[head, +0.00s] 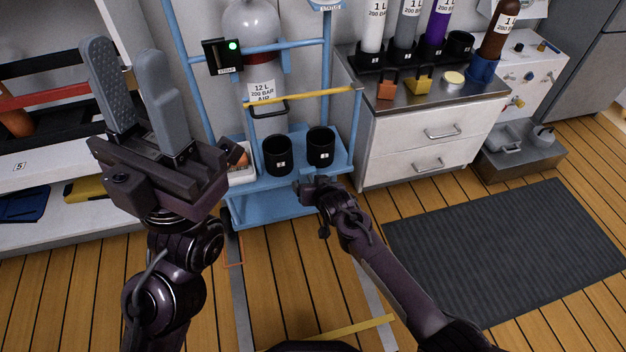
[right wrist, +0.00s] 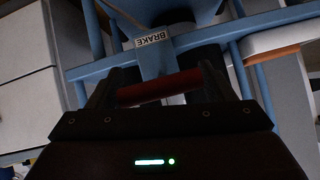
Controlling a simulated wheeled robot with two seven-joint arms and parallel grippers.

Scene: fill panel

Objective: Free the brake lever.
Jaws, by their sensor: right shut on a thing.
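The brake lever shows in the right wrist view as a red bar (right wrist: 160,87) below a blue-grey arm with a white BRAKE label (right wrist: 154,39). My right gripper (right wrist: 157,80) has its fingers at both ends of the red bar and is shut on it. In the head view my right gripper (head: 312,188) is at the low front edge of the blue cart (head: 283,205); the lever is hidden there. My left gripper (head: 128,62) is raised at the left, fingers up and apart, empty.
The cart carries a large cylinder (head: 252,28), black cups (head: 277,155) and a yellow bar (head: 300,96). A white drawer cabinet (head: 435,135) stands right of it, a shelf (head: 60,160) left. A dark mat (head: 510,250) lies on the wooden floor at the right.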

